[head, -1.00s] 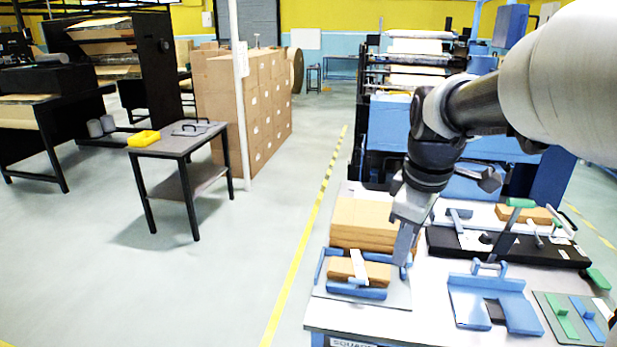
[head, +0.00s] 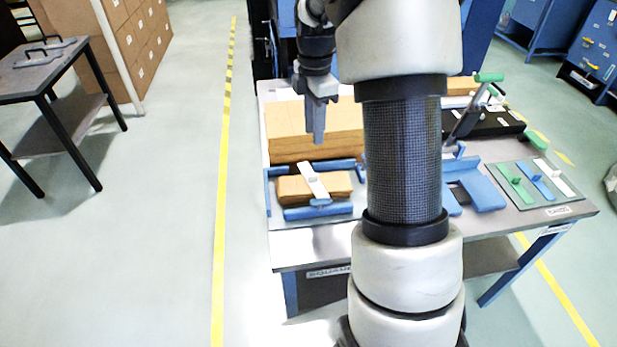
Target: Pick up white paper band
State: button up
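Two white strips could be the paper band. One white strip (head: 553,177) lies at the right end of a grey-green mat, beside a blue strip (head: 534,180) and a green strip (head: 515,183), both with small raised grips. Another white strip (head: 312,180) with a small knob lies across a brown kraft stack (head: 289,188) in a blue-walled fixture. My gripper (head: 317,138) points down above the back of that fixture, in front of a larger kraft stack. Its fingers overlap in this view, so their opening is unclear. It appears apart from both white strips.
My arm hides the table's middle and part of a blue U-shaped fixture (head: 484,194). A black press-like device (head: 498,122) with an upright green-ended lever stands behind the mat. A larger kraft stack (head: 288,130) stands at the back left. A grey side table (head: 40,75) is far left.

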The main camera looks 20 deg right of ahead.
jog(key=b, duration=0.1)
send_over(314, 175)
jog(key=f, duration=1)
jog(key=shift+s+a, duration=0.2)
jog(key=shift+s, duration=0.15)
jog(key=shift+w+d+f+b, duration=0.1)
jog(key=shift+w+f+b, duration=0.1)
jog(key=shift+f, duration=1.15)
jog(key=shift+w+d+f+b, duration=0.1)
jog(key=shift+w+f+b, duration=0.1)
jog(key=shift+f, duration=1.15)
grip_shut()
